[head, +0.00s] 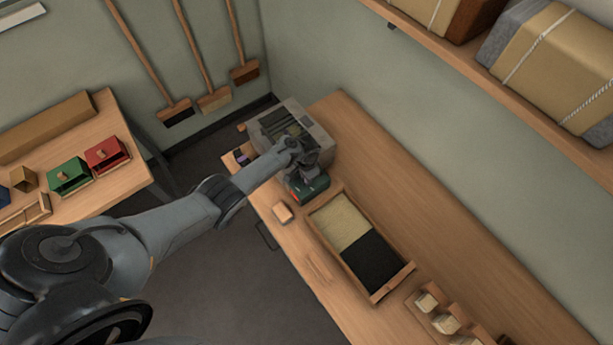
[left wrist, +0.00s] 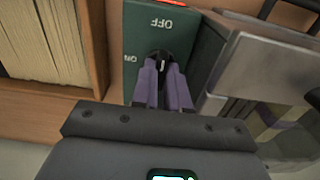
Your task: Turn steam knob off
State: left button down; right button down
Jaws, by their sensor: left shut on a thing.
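The steam knob (left wrist: 158,54) is a small black knob with a pale mark, on a dark green control box (left wrist: 139,22). The box carries the words OFF and ON, upside down in the left wrist view. OFF stands above the knob and ON to its left. My left gripper (left wrist: 163,68) has its purple fingers shut on the knob, one on each side. The fingers hide part of the knob, and I cannot tell which label it points to. In the head view the green box (head: 305,191) sits under my left gripper (head: 297,172). My right gripper is not in view.
A grey metal machine (head: 320,142) stands right behind the green box. A wooden tray (head: 408,268) of pale and black bristles lies in front, with a small wooden block (head: 283,213) beside it. The bench's right side (head: 420,200) is clear.

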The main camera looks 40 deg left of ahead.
pick_arm(q)
jog(key=c, duration=1.1)
grip_release()
jog(key=shift+c, duration=0.2)
jog(key=shift+r+p, duration=0.3)
jog(key=shift+r, duration=0.2)
notch_tip(320, 180, up, 10)
jog(key=p, duration=0.3)
jog(key=shift+s+f, duration=0.1)
jog(key=shift+f, duration=0.05)
